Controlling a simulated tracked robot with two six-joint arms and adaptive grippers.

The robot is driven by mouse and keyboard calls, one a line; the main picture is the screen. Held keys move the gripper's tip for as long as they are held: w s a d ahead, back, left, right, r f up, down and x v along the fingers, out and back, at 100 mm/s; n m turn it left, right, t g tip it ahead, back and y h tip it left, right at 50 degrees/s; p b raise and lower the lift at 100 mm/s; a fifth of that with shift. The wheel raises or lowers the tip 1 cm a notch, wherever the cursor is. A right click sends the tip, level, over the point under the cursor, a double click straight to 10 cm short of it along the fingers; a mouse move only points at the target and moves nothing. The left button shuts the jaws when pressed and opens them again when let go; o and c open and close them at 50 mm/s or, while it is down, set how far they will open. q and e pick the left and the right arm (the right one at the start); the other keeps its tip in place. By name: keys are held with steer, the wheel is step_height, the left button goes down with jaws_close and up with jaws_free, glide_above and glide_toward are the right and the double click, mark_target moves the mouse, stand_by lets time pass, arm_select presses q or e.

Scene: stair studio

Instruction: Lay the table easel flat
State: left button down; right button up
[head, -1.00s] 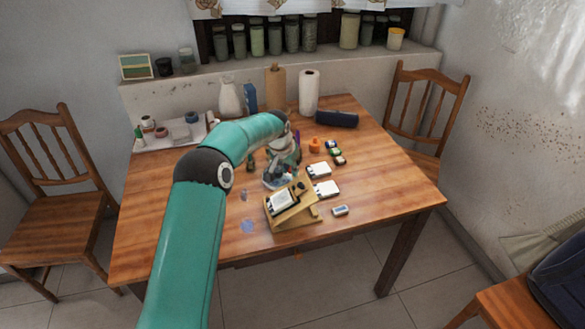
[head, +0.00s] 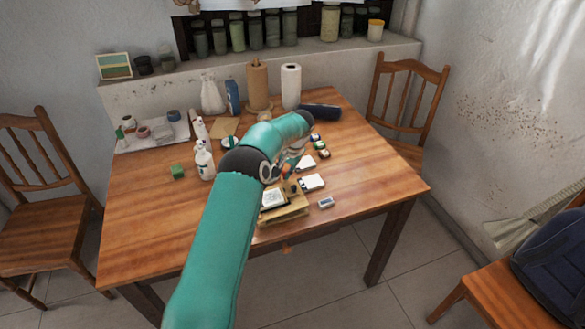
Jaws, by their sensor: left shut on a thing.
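The wooden table easel (head: 289,213) stands near the front edge of the table, with a white-and-dark picture (head: 272,199) on its board. My left arm hides much of its left and back side, so I cannot tell exactly how steep its board is. My left gripper (head: 288,180) is at the top edge of the easel's board, shut on it; the fingertips are small and partly hidden. My right gripper is out of view.
White boxes (head: 312,183) and a small device (head: 326,203) lie right of the easel. The table's (head: 150,225) front left is clear.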

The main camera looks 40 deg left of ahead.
arm_select(q)
steer(key=shift+w+d+f+b, duration=0.15)
steer(key=shift+w+f+b, duration=0.15)
steer(key=shift+w+f, duration=0.15)
steer(key=shift+d, duration=0.15)
steer(key=c, duration=1)
jaws_free()
steer(key=shift+w+f, duration=0.15)
steer(key=shift+c, duration=0.2)
steer(key=v, duration=1.2)
